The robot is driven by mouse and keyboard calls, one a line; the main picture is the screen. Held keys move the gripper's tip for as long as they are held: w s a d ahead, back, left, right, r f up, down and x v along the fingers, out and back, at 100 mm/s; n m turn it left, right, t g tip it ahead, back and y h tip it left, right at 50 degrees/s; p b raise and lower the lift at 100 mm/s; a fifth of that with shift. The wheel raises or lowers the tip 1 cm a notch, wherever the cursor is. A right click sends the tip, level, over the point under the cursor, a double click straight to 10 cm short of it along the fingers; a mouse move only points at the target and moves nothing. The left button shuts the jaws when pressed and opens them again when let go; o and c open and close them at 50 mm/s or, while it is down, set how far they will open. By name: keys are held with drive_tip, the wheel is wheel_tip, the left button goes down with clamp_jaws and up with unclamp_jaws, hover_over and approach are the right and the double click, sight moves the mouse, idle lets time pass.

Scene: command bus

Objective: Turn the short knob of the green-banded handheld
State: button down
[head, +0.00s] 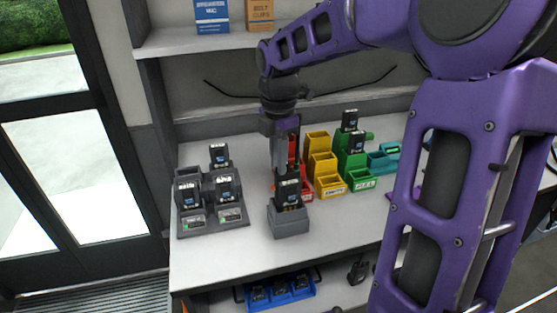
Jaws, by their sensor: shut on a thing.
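A black handheld (289,193) with a small blue-and-white screen stands upright in a single grey holder (289,224) near the front of the shelf top. My gripper (279,174) points down at the top of this handheld and is shut on a knob there. The fingertips and the knobs are too small to tell apart, so which knob is held cannot be seen. No green band can be made out on this handheld.
A grey multi-slot charger (211,217) with several handhelds stands at left. Red, yellow (330,186) and green (360,181) stepped bins stand right of the holder, with teal bins (381,160) beyond. A blue tray (282,292) is below. The front worktop is clear.

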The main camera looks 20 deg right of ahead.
drive_tip(key=shift+r+m+p, duration=0.1)
drive_tip(key=shift+m+p, duration=0.2)
drive_tip(key=shift+p, duration=0.05)
drive_tip(key=shift+m+p, duration=0.45)
drive_tip(key=shift+m, duration=0.15)
drive_tip(key=m+p, duration=0.1)
drive_tip(key=m, duration=0.1)
drive_tip(key=shift+m, duration=0.3)
drive_tip(key=m+p, duration=0.2)
drive_tip(key=m, duration=0.3)
drive_tip(key=shift+m, duration=0.4)
drive_tip(key=c, duration=0.8)
unclamp_jaws()
drive_tip(key=shift+c, duration=0.2)
